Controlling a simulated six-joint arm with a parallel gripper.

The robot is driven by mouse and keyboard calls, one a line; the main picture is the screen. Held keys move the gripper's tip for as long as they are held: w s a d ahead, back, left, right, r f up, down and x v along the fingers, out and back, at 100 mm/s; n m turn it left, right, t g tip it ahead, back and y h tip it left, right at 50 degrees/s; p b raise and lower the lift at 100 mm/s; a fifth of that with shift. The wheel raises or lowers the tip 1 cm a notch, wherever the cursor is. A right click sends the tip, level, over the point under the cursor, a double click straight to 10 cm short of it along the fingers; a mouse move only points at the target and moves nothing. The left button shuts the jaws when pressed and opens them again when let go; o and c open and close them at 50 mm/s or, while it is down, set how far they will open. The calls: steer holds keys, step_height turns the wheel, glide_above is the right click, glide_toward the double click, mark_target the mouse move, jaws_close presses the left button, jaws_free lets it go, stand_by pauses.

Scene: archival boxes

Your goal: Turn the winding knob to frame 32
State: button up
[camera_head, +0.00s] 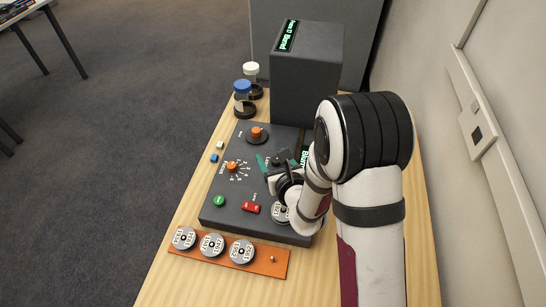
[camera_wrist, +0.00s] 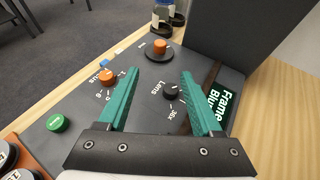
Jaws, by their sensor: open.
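A dark control panel (camera_head: 230,185) lies on the wooden table. An orange knob on a round black base (camera_head: 256,133) sits at its far end, also in the wrist view (camera_wrist: 160,46); its label is unreadable, so I cannot confirm it is the winding knob. A second orange knob (camera_wrist: 108,77) has a numbered scale. A black knob (camera_wrist: 171,90) is labelled Lens. My gripper (camera_wrist: 160,73) is open, its teal fingers apart above the panel, with the Lens knob visible between them. A green display (camera_wrist: 222,106) reads "Frame" and part of "Blurred"; no frame number is readable.
A tall dark box (camera_head: 305,80) stands behind the panel. Blue-capped (camera_head: 243,88) and white-capped (camera_head: 251,70) containers stand at its left. The panel has a green button (camera_head: 219,201) and a red switch (camera_head: 250,207). An orange-brown tray (camera_head: 262,270) holds three labelled reels in front.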

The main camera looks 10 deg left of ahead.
steer(key=a+r+n+g+y, duration=0.1)
steer(key=a+n+y, duration=0.1)
steer(key=a, duration=0.1)
steer(key=a+r+n+g+y, duration=0.1)
steer(key=a+r+n+y, duration=0.1)
steer(key=a+n, duration=0.1)
steer(key=s+a+r+n+g+y, duration=0.1)
steer(key=a+n+y, duration=0.1)
steer(key=a+n, duration=0.1)
steer(key=shift+a+r+g, duration=0.2)
steer(key=shift+a, duration=0.25)
steer(key=shift+a+r+g, duration=0.15)
steer(key=shift+a+g, duration=0.05)
steer(key=shift+a, duration=0.25)
steer(key=s+a+r+n+g+y, duration=0.1)
steer(key=s+a+r+n+g, duration=0.1)
steer(key=s+a+n+g, duration=0.25)
steer(key=n+h, duration=1.2)
steer(key=n, duration=1.1)
glide_toward(256, 130)
steer(key=shift+m+t, duration=0.25)
steer(key=shift+t, duration=0.1)
steer(key=x, duration=0.7)
steer(key=shift+s+f, duration=0.15)
steer(key=shift+f, duration=0.15)
steer(key=shift+w+a+f, duration=0.1)
steer(key=shift+w+f, duration=0.15)
steer(key=shift+f, duration=0.35)
